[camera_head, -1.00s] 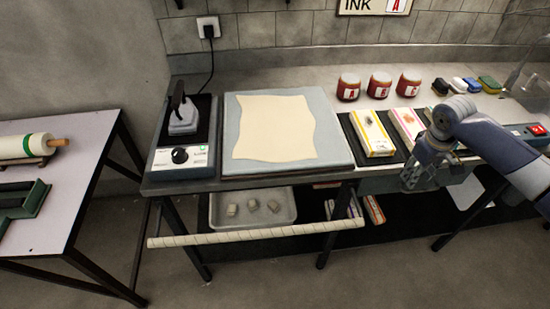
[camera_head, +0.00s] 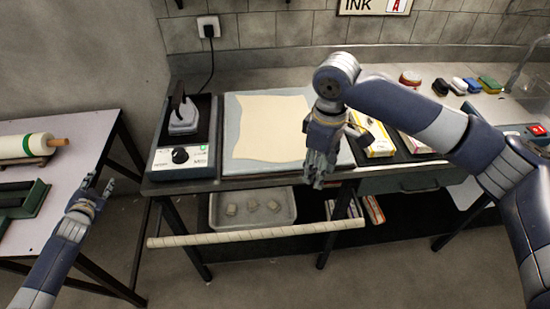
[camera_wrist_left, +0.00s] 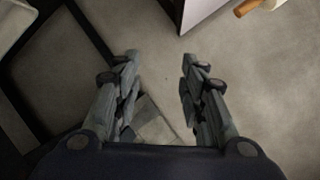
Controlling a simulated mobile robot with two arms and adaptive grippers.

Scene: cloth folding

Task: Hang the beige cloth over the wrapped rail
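The beige cloth (camera_head: 268,125) lies flat on a grey board (camera_head: 232,165) on the bench, its right edge partly hidden behind my right arm. The wrapped rail (camera_head: 255,234) runs along the front of the bench, below the worktop. My right gripper (camera_head: 318,178) hangs in front of the board's right front corner, to the right of the cloth and above the rail; its fingers look close together, and I cannot tell whether they are shut. My left gripper (camera_head: 98,187) is beside the left table, away from the cloth. In the left wrist view its fingers (camera_wrist_left: 160,75) are spread and empty.
An iron (camera_head: 183,116) stands on a hotplate unit left of the board. Boxes (camera_head: 376,137) lie to the right, behind my right arm. The left table (camera_head: 75,150) holds a roller (camera_head: 25,146). A tray (camera_head: 217,212) with several small blocks sits beneath the worktop.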

